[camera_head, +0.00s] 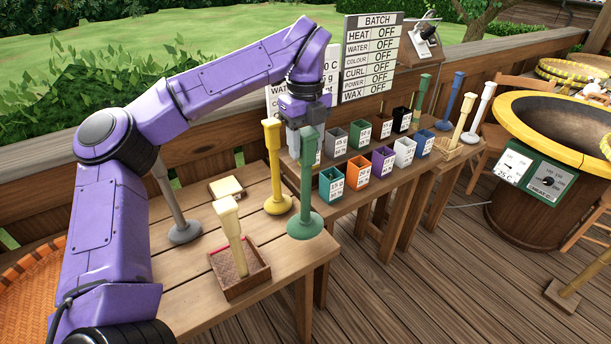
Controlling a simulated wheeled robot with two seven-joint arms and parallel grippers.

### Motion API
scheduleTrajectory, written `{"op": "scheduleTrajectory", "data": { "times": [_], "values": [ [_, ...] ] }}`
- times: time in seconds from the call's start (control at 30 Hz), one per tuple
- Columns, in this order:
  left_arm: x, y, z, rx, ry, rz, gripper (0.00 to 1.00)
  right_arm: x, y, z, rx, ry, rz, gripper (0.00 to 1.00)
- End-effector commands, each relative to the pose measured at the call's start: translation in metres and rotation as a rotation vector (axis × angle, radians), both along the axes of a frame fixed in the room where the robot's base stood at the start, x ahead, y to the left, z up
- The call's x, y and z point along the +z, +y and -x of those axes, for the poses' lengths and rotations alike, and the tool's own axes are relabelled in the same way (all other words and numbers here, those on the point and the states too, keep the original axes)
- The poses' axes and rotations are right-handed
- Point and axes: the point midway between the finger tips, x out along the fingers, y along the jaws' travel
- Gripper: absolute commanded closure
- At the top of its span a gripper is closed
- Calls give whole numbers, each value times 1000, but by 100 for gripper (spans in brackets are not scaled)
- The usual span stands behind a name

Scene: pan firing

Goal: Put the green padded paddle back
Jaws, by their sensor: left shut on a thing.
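The green padded paddle (306,185) has an upright handle and a round disc base. My left gripper (304,108) comes down from above and is shut on the top of its handle. The disc (305,225) shows over the right edge of the near table; I cannot tell whether it touches the wood or hangs just above it. A second green paddle (419,98) stands far back on the right. My right gripper is not in view.
On the near table (195,265) stand a yellow paddle (275,165) close left of the green one, a grey paddle (178,205), and a cream paddle (234,240) in a wooden box (243,286). Coloured bins (358,172) fill the table behind. A yellow-rimmed pan (510,125) stands right.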

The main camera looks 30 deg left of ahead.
Motion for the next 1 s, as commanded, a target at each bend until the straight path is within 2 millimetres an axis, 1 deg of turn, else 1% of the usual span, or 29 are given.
{"op": "scheduleTrajectory", "data": {
  "times": [0.2, 0.27, 0.33, 0.53, 0.67, 0.7, 0.73, 0.77, 1.0],
  "values": [
    [-36, 0, 0, -1, 3, 1, 100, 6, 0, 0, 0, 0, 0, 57],
    [-42, 0, 0, -1, 0, 1, 100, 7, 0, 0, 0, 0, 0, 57],
    [-45, 0, 0, 0, -2, 1, 100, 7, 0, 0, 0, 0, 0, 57],
    [-45, 0, 0, 0, -2, 1, 100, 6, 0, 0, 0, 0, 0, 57],
    [-50, 0, 0, 0, -2, 0, 100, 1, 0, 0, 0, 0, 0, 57],
    [-49, 0, 0, 0, -1, 0, 39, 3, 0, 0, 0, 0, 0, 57],
    [-49, 0, 0, 0, 0, 0, 29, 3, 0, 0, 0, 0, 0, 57],
    [-49, 0, 0, 0, 0, 0, 26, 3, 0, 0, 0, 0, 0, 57],
    [-49, 0, 0, 0, 0, 0, 26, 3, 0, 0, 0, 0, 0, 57]
  ]
}}
